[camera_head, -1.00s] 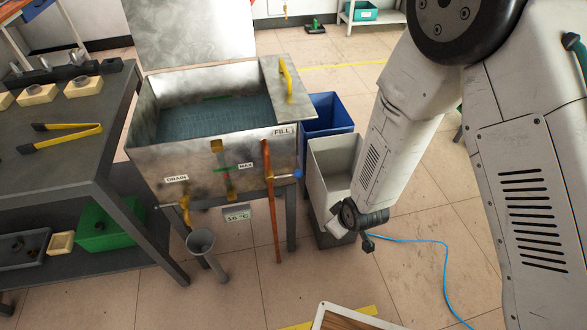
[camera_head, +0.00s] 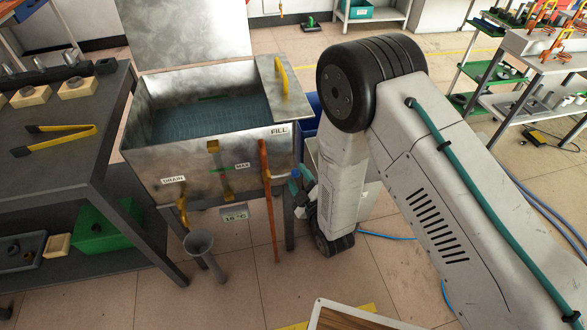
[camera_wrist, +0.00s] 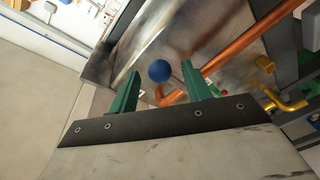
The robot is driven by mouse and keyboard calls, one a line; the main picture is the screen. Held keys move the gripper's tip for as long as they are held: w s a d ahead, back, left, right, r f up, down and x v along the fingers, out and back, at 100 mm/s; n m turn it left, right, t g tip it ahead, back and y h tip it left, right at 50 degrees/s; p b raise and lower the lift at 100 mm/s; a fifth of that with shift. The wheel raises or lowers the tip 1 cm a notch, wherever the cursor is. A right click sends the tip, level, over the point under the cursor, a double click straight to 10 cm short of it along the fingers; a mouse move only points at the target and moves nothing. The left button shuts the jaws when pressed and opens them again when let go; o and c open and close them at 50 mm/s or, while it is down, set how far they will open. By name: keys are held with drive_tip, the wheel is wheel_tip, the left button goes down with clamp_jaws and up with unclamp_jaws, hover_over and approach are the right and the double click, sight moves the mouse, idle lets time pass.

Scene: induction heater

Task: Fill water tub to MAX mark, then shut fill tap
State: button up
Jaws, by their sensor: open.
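The metal water tub (camera_head: 205,157) stands on legs, with bluish mesh or water inside; I cannot tell the water level. On its front are the MAX label (camera_head: 242,166), a sight gauge (camera_head: 220,170) and the FILL label (camera_head: 279,130) near the copper pipe (camera_head: 268,190). The fill tap's blue knob (camera_wrist: 159,71) shows in the wrist view between the tips of my gripper (camera_wrist: 160,70), whose green fingers are apart. I cannot tell whether they touch it. In the head view my gripper (camera_head: 300,182) is beside the tub's right front corner, partly hidden by my arm.
A drain tap (camera_head: 182,205) hangs at the tub's left front above a grey funnel pipe (camera_head: 203,250). A dark bench (camera_head: 60,140) with yellow tongs (camera_head: 60,138) stands at the left. A blue bin (camera_head: 311,120) is behind my arm.

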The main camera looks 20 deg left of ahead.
drive_tip(key=shift+x, duration=2.2)
